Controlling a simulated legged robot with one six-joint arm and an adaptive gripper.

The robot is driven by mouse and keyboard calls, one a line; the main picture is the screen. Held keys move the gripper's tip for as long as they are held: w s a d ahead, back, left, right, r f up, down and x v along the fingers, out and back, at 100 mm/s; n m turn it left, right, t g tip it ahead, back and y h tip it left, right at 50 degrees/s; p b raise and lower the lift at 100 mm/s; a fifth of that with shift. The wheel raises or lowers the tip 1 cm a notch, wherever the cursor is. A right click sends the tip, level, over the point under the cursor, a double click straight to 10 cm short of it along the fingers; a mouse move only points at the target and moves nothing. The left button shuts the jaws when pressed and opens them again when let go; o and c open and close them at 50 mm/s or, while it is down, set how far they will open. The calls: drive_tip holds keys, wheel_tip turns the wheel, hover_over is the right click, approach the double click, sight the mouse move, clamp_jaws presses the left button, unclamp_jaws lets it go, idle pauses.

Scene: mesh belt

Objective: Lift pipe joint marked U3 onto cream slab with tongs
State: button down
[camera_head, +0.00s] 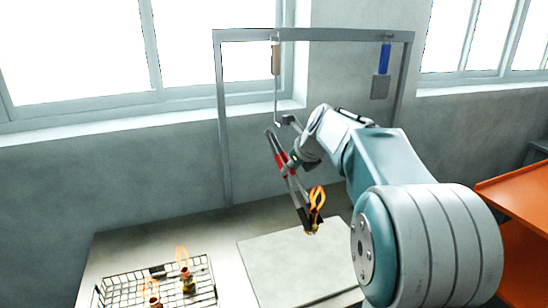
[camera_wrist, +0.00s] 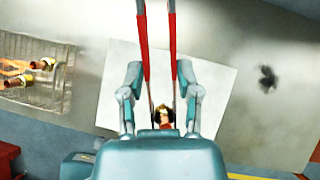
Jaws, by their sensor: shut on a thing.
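My gripper (camera_head: 288,162) is shut on the red-handled tongs (camera_head: 281,160), which point downward. The tongs' tips are at a small brass-coloured pipe joint (camera_head: 312,229) with an orange flame. It also shows between the tong arms in the wrist view (camera_wrist: 162,114). The joint is over the cream slab (camera_head: 275,265), near its back edge; I cannot tell whether it touches. Its marking is not readable. The slab also shows in the wrist view (camera_wrist: 220,95). Other flaming joints (camera_head: 186,275) stand on the mesh belt (camera_head: 125,292) at the lower left.
A grey frame (camera_head: 222,120) stands behind the table, with a wooden-handled hook (camera_head: 276,60) and a blue-handled tool (camera_head: 384,58) hanging from it. An orange shelf (camera_head: 515,185) is at the right. A dark patch (camera_wrist: 267,78) marks the tabletop beyond the slab.

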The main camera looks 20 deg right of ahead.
drive_tip(key=shift+w+d, duration=0.25)
drive_tip(key=shift+w, duration=0.15)
wheel_tip(320, 180, down, 9)
drive_tip(key=shift+a, duration=0.15)
idle(0.7)
